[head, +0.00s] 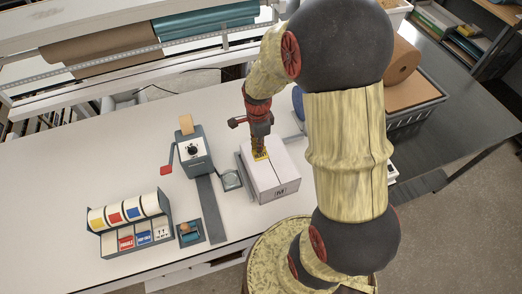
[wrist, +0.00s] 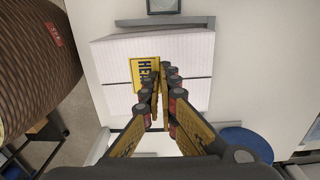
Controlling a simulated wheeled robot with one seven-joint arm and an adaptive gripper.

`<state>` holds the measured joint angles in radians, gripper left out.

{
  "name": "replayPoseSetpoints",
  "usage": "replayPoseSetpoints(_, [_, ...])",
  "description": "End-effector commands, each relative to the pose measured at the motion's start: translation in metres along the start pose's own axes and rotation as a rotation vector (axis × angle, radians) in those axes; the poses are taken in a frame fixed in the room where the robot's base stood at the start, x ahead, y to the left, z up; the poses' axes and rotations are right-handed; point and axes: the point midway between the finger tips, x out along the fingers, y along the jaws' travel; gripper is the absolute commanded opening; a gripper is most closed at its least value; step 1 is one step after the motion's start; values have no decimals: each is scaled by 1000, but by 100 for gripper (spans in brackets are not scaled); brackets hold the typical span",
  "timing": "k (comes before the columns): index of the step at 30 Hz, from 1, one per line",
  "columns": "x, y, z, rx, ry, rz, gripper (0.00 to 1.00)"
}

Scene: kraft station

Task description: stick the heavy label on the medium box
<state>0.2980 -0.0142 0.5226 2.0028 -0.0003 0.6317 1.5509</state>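The medium box (head: 277,181) is a closed white carton marked M, on the white table in the head view. Its top (wrist: 110,62) fills the upper middle of the wrist view. The heavy label (wrist: 145,68) is yellow with black lettering and appears flat at the top of the box, square with its edges. Its right end is hidden behind my fingers. It also shows in the head view (head: 261,156) below my fingertips. My gripper (wrist: 163,76) points down over the label, its fingers nearly together. I cannot tell whether the fingertips touch or pinch the label.
A label dispenser (head: 128,222) with coloured rolls stands at the left. A brown paper roll (head: 402,62) lies above a dark crate (head: 418,108) at the right. The table's far left is clear.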

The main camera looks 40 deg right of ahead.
Motion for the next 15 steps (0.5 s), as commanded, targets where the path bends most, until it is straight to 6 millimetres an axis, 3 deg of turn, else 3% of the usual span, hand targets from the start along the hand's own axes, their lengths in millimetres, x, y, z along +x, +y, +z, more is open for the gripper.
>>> replayPoseSetpoints(8, [5,1,0,-37,0,0,0])
replayPoseSetpoints(15, [22,1,0,-36,0,2,0])
